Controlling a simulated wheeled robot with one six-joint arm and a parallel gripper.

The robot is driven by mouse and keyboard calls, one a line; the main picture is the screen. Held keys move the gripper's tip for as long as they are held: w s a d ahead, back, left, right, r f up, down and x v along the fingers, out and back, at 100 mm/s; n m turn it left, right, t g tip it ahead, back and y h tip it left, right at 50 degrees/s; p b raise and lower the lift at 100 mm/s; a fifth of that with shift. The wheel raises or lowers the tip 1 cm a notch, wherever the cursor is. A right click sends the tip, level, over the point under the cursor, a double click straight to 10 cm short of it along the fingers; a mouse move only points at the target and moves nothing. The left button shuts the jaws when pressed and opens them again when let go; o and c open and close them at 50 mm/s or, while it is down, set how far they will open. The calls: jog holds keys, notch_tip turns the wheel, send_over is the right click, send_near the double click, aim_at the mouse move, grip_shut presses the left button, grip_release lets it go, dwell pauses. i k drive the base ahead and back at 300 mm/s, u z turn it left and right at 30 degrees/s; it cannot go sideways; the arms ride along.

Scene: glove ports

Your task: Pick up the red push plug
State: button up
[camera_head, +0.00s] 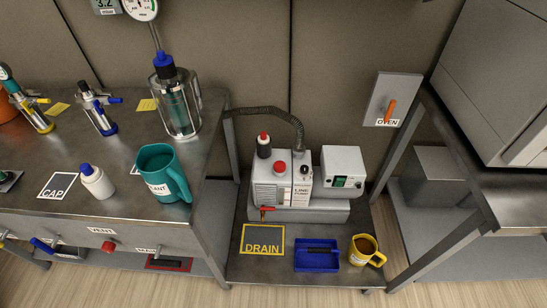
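A short red plug-like cap (280,168) sits upright on top of the white and grey pump (284,185) labelled LINE PUMP. It is clear on its top and front. Two other red pieces are in view: a red top (263,137) on a black cylinder at the pump's back left, and a round red knob (109,246) on the bench's front face below the VENT label. No lettering marks any of them as the push plug. My gripper is not in view.
The pump stands on a low cart (236,268) with a DRAIN mat (262,241), blue tray (318,262) and yellow mug (367,251). A dark hose (272,110) arches behind it. A steel bench (120,130) with a teal jug (163,175) stands left, another table right.

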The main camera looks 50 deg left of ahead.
aim_at(279, 166)
jog(key=u, duration=0.45)
jog(key=i, duration=0.65)
jog(key=u, duration=1.3)
jog(key=i, duration=0.55)
jog(key=u, duration=0.55)
